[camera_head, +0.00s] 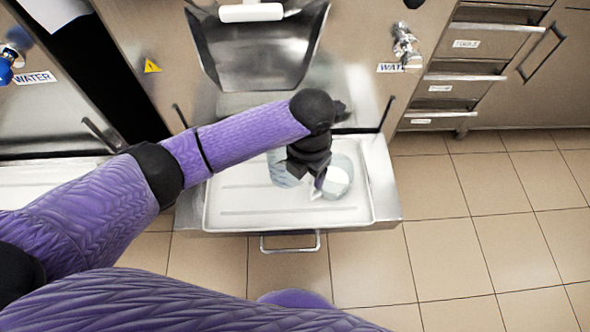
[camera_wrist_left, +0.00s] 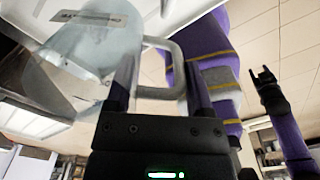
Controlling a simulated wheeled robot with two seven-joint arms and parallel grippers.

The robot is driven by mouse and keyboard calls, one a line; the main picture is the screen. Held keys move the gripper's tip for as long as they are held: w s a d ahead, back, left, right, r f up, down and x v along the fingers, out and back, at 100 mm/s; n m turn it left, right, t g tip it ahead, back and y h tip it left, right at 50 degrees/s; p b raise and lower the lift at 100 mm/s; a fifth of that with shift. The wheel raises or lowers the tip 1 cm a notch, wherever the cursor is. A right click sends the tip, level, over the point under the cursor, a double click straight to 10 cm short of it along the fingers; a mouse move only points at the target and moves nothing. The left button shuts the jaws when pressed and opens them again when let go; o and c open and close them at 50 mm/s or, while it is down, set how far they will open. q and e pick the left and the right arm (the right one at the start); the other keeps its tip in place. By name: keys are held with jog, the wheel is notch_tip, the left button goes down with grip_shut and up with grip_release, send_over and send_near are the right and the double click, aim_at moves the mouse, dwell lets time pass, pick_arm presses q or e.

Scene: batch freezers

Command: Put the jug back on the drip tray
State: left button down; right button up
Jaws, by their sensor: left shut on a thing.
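The jug (camera_head: 340,172) is clear and bluish, with a pale bottom. In the head view it is over the right half of the drip tray (camera_head: 245,203), partly hidden by my left gripper (camera_head: 319,182). The left wrist view shows the jug's body (camera_wrist_left: 92,40) and its looped handle (camera_wrist_left: 160,93). My left gripper, also in the left wrist view (camera_wrist_left: 160,66), is shut on the handle. I cannot tell whether the jug touches the tray. My right gripper (camera_wrist_left: 263,76) shows small in the left wrist view, its fingers apart and empty.
The steel freezer front with its chute (camera_head: 258,65) stands behind the tray. A bar handle (camera_head: 290,247) juts out in front of the tray. Drawers (camera_head: 462,80) are at the upper right. The tiled floor (camera_head: 480,230) to the right is clear.

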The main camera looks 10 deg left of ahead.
pick_arm(q)
notch_tip(320, 180, down, 10)
jog(key=b, duration=0.5)
jog(key=shift+s+f+b, duration=0.1)
jog(key=shift+f+b, duration=0.1)
jog(key=shift+b, duration=0.15)
pick_arm(e)
notch_tip(320, 180, down, 5)
jog(key=s, duration=0.3)
pick_arm(q)
jog(key=shift+r, duration=0.25)
jog(key=shift+f, duration=0.2)
grip_release()
jog(key=shift+r, duration=0.2)
notch_tip(320, 180, up, 12)
jog(key=p, duration=0.6)
jog(key=shift+f, duration=0.2)
jog(key=shift+r, duration=0.25)
pick_arm(e)
notch_tip(320, 180, up, 6)
jog(key=w, duration=0.2)
jog(key=shift+a+f, duration=0.15)
jog(key=shift+a, duration=0.2)
